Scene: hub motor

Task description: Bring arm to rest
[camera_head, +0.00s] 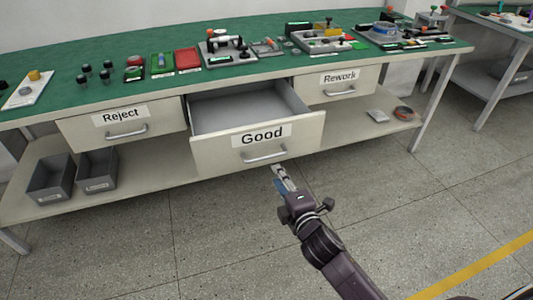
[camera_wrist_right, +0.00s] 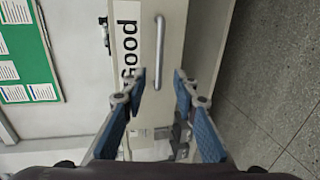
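My right gripper (camera_head: 281,177) reaches up from the lower right, in front of and below the Good drawer's handle (camera_head: 264,153). In the right wrist view the right gripper (camera_wrist_right: 160,85) has its two blue-padded fingers apart with nothing between them. The handle (camera_wrist_right: 159,52) shows beyond the fingertips, apart from them. The Good drawer (camera_head: 220,152) is pulled open and its visible inside looks empty. My left gripper is in neither view.
The Reject drawer (camera_head: 85,132) and Rework drawer (camera_head: 312,91) are shut. The green-topped bench (camera_head: 120,58) holds several parts and trays. Grey bins (camera_head: 50,180) stand on the lower shelf at left. The floor (camera_head: 420,200) around my right arm is clear.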

